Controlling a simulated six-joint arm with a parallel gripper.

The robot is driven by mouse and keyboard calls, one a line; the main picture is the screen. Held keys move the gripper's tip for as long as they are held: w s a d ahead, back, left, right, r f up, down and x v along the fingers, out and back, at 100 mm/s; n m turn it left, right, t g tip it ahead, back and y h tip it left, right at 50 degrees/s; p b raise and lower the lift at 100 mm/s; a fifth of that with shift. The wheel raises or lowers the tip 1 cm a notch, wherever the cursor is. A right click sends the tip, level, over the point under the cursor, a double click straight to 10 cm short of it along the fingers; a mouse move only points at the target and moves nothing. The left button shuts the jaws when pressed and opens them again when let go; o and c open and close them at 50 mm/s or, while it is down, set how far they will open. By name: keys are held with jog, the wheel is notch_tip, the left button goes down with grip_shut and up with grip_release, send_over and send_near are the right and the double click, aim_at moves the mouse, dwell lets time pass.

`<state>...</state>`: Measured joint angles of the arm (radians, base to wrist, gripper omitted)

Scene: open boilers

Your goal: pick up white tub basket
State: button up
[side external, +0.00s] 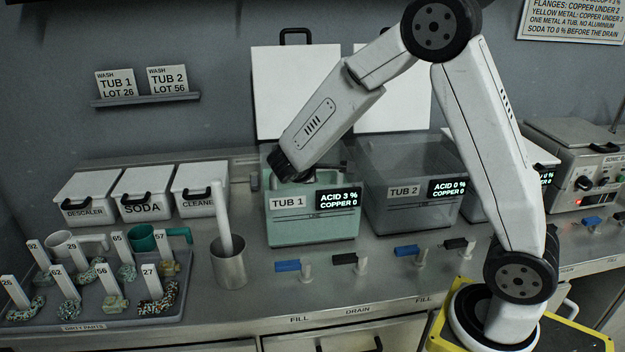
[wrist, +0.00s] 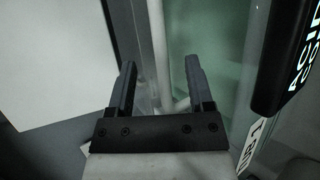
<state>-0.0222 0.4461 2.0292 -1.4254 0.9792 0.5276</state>
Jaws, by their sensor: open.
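My gripper (wrist: 160,65) is open, with a pale upright bar between its two dark fingers in the wrist view. I cannot tell whether that bar is part of a basket or of the tub, and the fingers are not closed on it. In the side view my gripper (side external: 290,172) points down at the back left of the open top of TUB 1 (side external: 285,229), which holds pale green liquid. A white cup-shaped basket with a side handle (side external: 62,243) stands on the parts tray at the left, well away from my gripper.
A teal basket (side external: 142,238) and several numbered parts share the grey tray (side external: 100,310). A metal cylinder with a white rod (side external: 229,265) stands left of TUB 1. TUB 2 (side external: 408,205) is close on the right. A white lid panel (side external: 292,90) stands upright behind TUB 1.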

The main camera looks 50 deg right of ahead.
jog(key=shift+x, duration=1.15)
jog(key=shift+x, duration=2.6)
jog(key=shift+s, duration=0.1)
jog(key=shift+r, duration=0.1)
grip_shut()
